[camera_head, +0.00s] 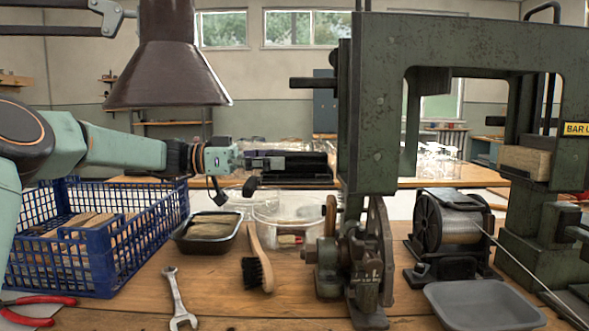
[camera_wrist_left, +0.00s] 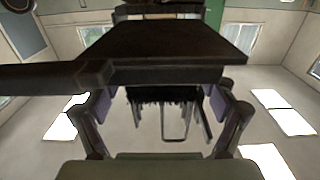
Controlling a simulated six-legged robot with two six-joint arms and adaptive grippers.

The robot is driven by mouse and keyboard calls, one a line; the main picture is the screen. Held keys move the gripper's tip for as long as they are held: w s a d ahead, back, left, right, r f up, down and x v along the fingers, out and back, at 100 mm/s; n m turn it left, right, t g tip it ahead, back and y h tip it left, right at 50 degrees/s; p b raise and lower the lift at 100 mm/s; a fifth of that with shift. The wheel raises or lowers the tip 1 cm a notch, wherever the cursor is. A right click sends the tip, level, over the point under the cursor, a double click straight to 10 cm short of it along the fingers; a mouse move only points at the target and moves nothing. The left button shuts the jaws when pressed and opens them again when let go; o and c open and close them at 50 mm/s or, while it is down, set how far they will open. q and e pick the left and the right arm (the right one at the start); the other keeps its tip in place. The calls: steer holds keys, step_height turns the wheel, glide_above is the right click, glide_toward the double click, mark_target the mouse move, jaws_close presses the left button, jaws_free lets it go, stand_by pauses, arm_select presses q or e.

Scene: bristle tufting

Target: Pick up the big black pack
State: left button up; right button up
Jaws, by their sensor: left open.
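My left gripper (camera_head: 270,165) reaches in from the left above the bench, short of the green press. It is open, its fingers standing apart on both sides in the left wrist view (camera_wrist_left: 162,95). A dark blocky thing (camera_head: 308,165) sits at its fingertips in the head view and looks like the big black pack. In the wrist view a wide black slab (camera_wrist_left: 165,45) spans the top between the fingers, with black bristle-like strands below it. I cannot tell whether the fingers touch it. My right gripper is not in view.
A green press (camera_head: 377,120) stands just right of the gripper. A brown lamp shade (camera_head: 168,65) hangs above the arm. Below are a blue crate (camera_head: 120,245), a black tray (camera_head: 185,245), a clear tub (camera_head: 275,212), a brush (camera_head: 255,260), a wrench (camera_head: 178,300) and a grey tray (camera_head: 450,310).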

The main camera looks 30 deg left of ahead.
arm_select(q)
steer(key=shift+w+d, duration=0.35)
steer(key=shift+d, duration=0.1)
steer(key=shift+c, duration=0.3)
steer(key=c, duration=1.7)
steer(key=shift+r, duration=0.15)
